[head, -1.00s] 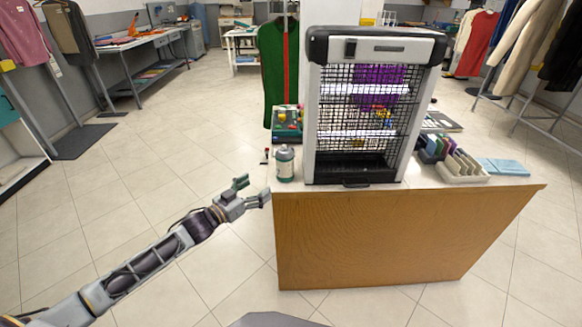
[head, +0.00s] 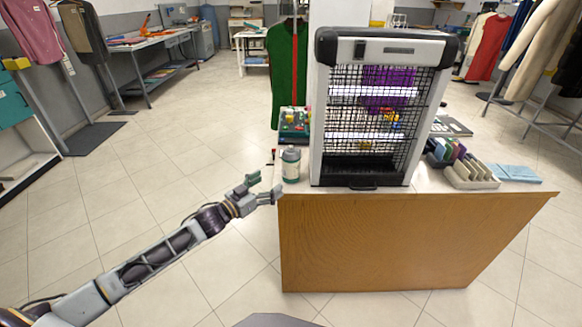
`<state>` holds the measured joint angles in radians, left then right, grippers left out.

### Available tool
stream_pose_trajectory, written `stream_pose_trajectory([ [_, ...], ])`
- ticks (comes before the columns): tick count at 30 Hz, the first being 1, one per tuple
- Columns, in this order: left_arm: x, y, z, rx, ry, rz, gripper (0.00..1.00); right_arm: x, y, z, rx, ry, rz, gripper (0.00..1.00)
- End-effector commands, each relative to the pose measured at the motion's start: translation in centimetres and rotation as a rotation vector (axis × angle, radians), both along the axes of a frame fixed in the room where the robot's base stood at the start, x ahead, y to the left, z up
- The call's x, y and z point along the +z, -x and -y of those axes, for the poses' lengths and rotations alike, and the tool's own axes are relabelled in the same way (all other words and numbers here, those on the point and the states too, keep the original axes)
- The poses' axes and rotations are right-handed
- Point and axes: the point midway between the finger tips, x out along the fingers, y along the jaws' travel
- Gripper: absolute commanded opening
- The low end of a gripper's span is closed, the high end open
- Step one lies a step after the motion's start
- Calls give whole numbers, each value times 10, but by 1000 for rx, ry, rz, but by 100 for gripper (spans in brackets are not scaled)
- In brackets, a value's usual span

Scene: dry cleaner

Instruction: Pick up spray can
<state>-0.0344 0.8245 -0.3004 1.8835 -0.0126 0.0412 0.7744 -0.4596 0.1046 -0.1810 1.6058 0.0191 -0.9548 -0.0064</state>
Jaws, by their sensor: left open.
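The spray can (head: 291,166) is a small pale can with a green-grey band and a dark grey cap. It stands upright at the left end of the wooden counter (head: 400,240), just left of the insect-killer lamp. My left gripper (head: 268,187) is open and empty, with its fingers pointing right towards the can. In the picture it is just left of and slightly below the can, near the counter's left edge, and a small gap shows between them. My right gripper is not in view.
The big caged lamp (head: 375,110) stands on the counter right beside the can. Behind the can is a tray of coloured spools (head: 294,124). A card holder (head: 470,174) and blue cloths (head: 514,173) lie to the right. The tiled floor at left is clear.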

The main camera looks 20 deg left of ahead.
Motion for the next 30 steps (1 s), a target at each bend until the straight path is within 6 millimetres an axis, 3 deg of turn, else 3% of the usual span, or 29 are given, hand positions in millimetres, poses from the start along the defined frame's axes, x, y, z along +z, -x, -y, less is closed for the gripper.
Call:
stream_pose_trajectory([
  [30,0,-54,27,0,1,0,83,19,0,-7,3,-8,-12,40],
])
